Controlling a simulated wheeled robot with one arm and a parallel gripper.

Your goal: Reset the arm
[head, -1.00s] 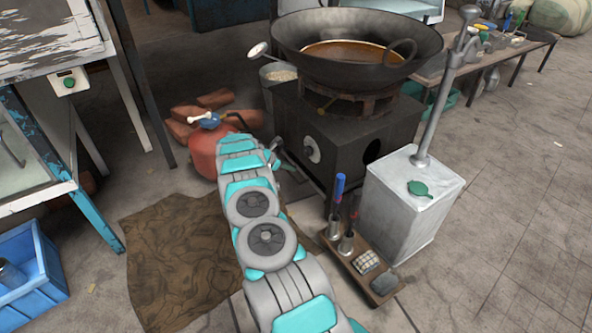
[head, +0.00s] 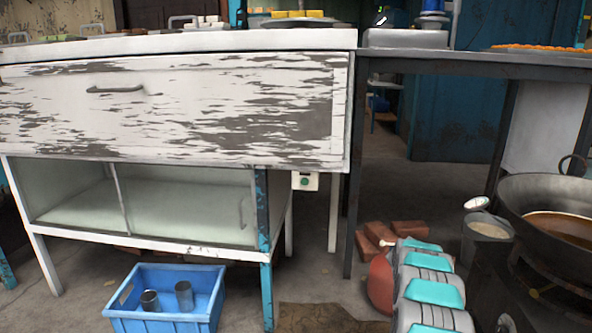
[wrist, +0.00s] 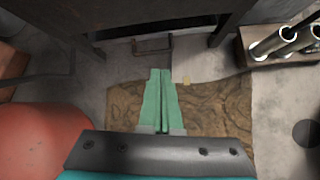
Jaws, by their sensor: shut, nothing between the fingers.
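My gripper (wrist: 161,75) shows in the wrist view with its two green fingers side by side and touching, and nothing is held between them. It hangs above a brown mat (wrist: 210,105) on the grey floor. In the head view my arm reaches up from the bottom right, but the gripper itself is hidden there. A red gas cylinder (head: 380,284) stands just left of my arm, and it also shows at the lower left of the wrist view (wrist: 40,140).
A worn white counter with a drawer (head: 200,105) fills the left of the head view. A blue crate (head: 140,320) with metal cups stands below it. A large wok (head: 520,205) is at the right edge. Bricks (head: 408,229) lie behind the cylinder. Metal tubes (wrist: 268,44) lie at the wrist view's upper right.

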